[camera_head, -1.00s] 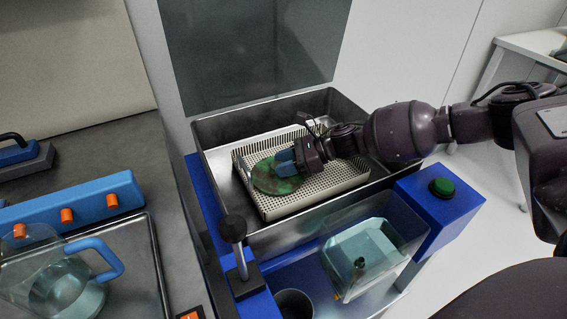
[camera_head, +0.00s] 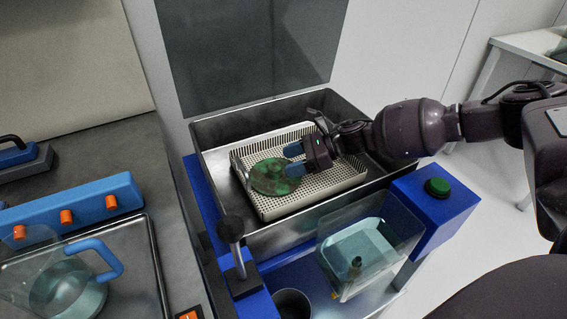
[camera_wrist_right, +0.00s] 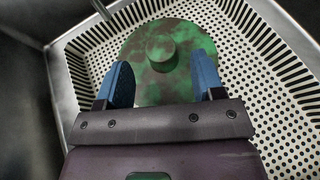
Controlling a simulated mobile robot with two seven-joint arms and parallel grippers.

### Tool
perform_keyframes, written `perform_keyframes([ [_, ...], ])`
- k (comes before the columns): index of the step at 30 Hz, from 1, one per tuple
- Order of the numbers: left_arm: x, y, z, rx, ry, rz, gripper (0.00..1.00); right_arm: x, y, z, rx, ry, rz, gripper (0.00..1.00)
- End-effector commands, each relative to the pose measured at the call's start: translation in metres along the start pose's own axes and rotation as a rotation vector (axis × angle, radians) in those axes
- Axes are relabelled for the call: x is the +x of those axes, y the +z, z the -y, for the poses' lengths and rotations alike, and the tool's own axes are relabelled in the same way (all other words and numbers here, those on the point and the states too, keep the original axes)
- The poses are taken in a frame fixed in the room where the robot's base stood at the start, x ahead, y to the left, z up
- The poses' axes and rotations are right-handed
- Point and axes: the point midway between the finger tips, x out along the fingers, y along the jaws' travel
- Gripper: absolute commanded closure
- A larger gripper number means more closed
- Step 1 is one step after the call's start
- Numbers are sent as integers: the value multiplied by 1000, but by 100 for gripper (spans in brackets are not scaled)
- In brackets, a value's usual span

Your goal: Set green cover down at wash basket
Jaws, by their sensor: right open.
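The green cover (camera_head: 273,177), a round disc with dark blotches and a raised knob, lies flat in the white perforated wash basket (camera_head: 335,182), toward its left side. The cover also shows in the right wrist view (camera_wrist_right: 165,58), with the basket (camera_wrist_right: 262,62) around it. My right gripper (camera_head: 291,160) is open, its blue fingertips just right of the knob in the head view. In the right wrist view, its fingers (camera_wrist_right: 160,82) stand apart with the near part of the cover between them, and the knob is beyond. My left gripper is not in view.
The basket sits inside a metal basin (camera_head: 212,141) with raised walls. A clear container (camera_head: 362,245), a blue block with a green button (camera_head: 438,188) and a black-knobbed lever (camera_head: 232,230) stand in front. A workbench (camera_head: 105,160) is on the left.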

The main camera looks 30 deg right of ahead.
Motion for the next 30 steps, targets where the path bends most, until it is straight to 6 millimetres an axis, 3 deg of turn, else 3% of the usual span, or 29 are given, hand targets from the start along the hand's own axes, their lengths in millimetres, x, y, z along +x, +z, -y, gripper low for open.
perform_keyframes([
  [6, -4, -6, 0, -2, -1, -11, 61, -46, 2, 0, -3, -4, 0, 38],
  [12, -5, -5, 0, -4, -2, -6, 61, -75, 2, 0, -3, -2, 0, 38],
  [18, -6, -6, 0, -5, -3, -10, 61, -88, 1, 0, -2, 0, 0, 38],
  [30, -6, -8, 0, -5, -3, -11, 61, -90, 1, 0, -2, 0, 0, 38],
])
